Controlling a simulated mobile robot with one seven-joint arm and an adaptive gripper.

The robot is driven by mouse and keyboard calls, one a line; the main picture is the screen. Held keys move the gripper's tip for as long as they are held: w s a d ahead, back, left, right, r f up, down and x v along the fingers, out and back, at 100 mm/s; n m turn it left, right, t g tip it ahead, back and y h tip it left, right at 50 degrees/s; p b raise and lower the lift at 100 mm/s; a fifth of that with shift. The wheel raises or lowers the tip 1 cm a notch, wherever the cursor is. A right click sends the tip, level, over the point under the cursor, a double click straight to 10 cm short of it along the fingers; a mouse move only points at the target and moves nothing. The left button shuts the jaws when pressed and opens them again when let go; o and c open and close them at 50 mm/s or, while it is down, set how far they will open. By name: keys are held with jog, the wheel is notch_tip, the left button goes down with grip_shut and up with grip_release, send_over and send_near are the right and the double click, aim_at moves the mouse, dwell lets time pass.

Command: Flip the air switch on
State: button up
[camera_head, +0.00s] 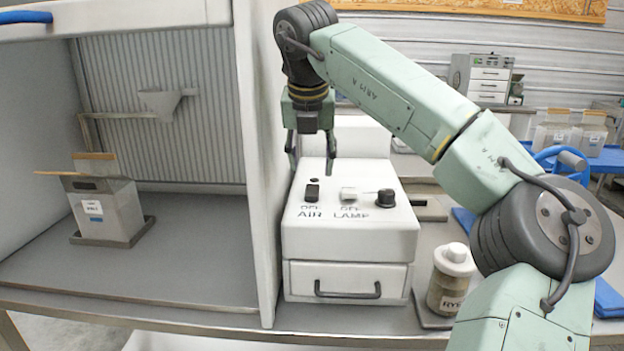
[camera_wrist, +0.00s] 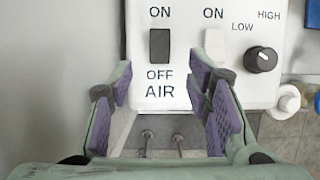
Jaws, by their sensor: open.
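The air switch is a dark rocker (camera_head: 312,192) on the left of a white control box (camera_head: 350,235), above the word AIR. In the wrist view the air switch (camera_wrist: 159,44) shows with ON above it and OFF below it; I cannot tell which way it is tilted. My gripper (camera_head: 311,160) hangs above the box, behind the switch in the head view. In the wrist view my gripper (camera_wrist: 165,98) is open and empty, with purple-padded fingers apart on either side below the switch. No contact with the switch shows.
A pale lamp switch (camera_wrist: 216,47) and a black knob (camera_head: 386,198) sit right of the air switch. A hood wall (camera_head: 258,150) stands close on the left, with a grey hopper (camera_head: 108,210) inside. A jar labelled RYE (camera_head: 451,280) stands right of the box.

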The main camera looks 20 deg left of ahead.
aim_at(312, 191)
jog(key=p+x, duration=0.1)
jog(key=x, duration=0.6)
jog(key=shift+c, duration=0.5)
grip_shut()
jog(key=shift+w, duration=0.1)
jog(key=shift+w+a+r+g+p, duration=0.15)
jog(key=shift+g+p, duration=0.25)
jog(key=shift+g, duration=0.4)
jog(key=shift+w+g+h, duration=0.2)
jog(key=shift+g+h, duration=0.1)
jog(key=shift+g, duration=0.4)
jog(key=shift+w+g+h, duration=0.2)
jog(key=shift+g+h, duration=0.1)
jog(key=shift+g, duration=0.4)
